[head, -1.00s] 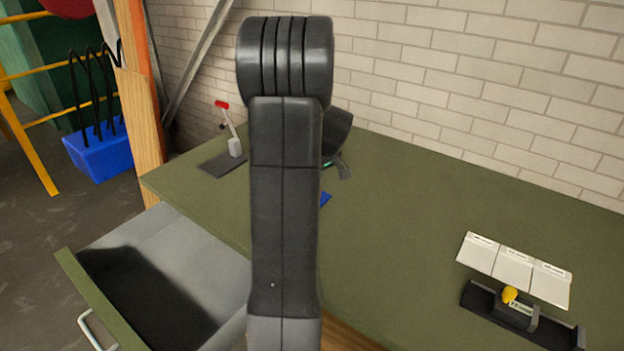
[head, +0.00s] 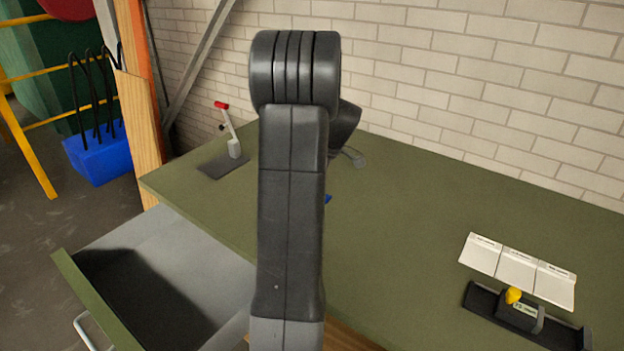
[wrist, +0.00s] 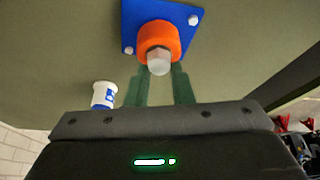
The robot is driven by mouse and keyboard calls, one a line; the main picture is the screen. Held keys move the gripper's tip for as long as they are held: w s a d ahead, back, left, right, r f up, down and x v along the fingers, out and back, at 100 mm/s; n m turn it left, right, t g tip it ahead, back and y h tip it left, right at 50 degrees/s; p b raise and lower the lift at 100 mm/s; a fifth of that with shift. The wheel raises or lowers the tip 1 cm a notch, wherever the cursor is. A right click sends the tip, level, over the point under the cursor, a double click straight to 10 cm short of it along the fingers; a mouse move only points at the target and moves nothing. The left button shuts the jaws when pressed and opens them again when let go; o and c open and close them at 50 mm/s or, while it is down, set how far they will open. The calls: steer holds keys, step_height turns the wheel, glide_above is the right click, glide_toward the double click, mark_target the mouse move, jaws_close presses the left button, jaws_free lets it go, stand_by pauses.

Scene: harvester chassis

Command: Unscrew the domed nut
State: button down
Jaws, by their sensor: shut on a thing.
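The domed nut (wrist: 158,61) is pale grey with a rounded end. It shows in the wrist view at the middle of an orange collar (wrist: 157,36) on a blue plate (wrist: 131,22). My gripper (wrist: 160,72) has its two greenish fingers on either side of the nut, shut on it. The contact faces are partly hidden. In the head view my arm hides the nut and most of the plate; only a blue sliver of the plate (head: 328,199) shows beside the arm.
A white and blue tub (wrist: 104,95) stands near the plate. An open drawer (head: 90,305) juts out at left.

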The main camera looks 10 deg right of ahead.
steer(key=n+g, duration=0.1)
steer(key=n, duration=0.3)
steer(key=shift+n+g+y, duration=0.3)
steer(key=shift+g+y, duration=0.1)
steer(key=n+g+p, duration=0.1)
steer(key=n+g, duration=0.1)
steer(key=n, duration=0.3)
steer(key=c, duration=1.5)
jaws_free()
steer(key=shift+o, duration=0.2)
steer(key=m+t+b, duration=0.1)
steer(key=m, duration=0.2)
steer(key=shift+m+t, duration=0.5)
steer(key=shift+m, duration=0.5)
